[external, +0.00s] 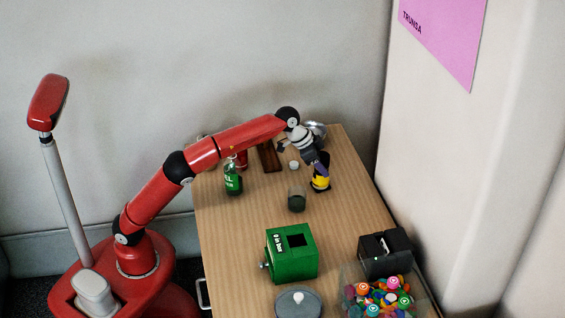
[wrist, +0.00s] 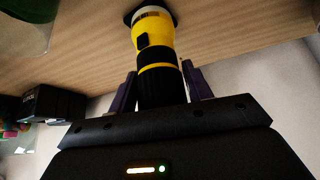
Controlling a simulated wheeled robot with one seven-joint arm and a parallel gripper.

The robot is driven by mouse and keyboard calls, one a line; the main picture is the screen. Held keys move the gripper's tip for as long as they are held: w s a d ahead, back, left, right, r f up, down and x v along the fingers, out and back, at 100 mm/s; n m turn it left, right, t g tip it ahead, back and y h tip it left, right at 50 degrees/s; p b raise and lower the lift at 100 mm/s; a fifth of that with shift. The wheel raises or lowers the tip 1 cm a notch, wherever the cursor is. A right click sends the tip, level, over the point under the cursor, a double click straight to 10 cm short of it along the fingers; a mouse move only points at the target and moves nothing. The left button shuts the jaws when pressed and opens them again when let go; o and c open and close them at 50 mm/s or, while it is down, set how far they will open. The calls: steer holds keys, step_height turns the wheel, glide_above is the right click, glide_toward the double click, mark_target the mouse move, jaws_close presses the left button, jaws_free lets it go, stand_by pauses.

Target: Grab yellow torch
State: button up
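The yellow torch (external: 320,183) with black parts stands on the wooden table (external: 240,232), near its far right side. In the wrist view the torch (wrist: 155,36) has a yellow body with a dark switch and a black section nearest me. My gripper (external: 304,154) is at the torch's upper end, tilted down over it. In the wrist view the purple fingers of my gripper (wrist: 160,88) lie on either side of the black section. The fingers look spread; any contact is hard to make out.
A green bottle (external: 233,180), a dark glass jar (external: 297,199) and a small white item (external: 294,165) stand left of the torch. A green box (external: 291,254), a black device (external: 385,253) and a bin of colourful items (external: 352,282) occupy the near end.

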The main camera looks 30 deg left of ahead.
jaws_close()
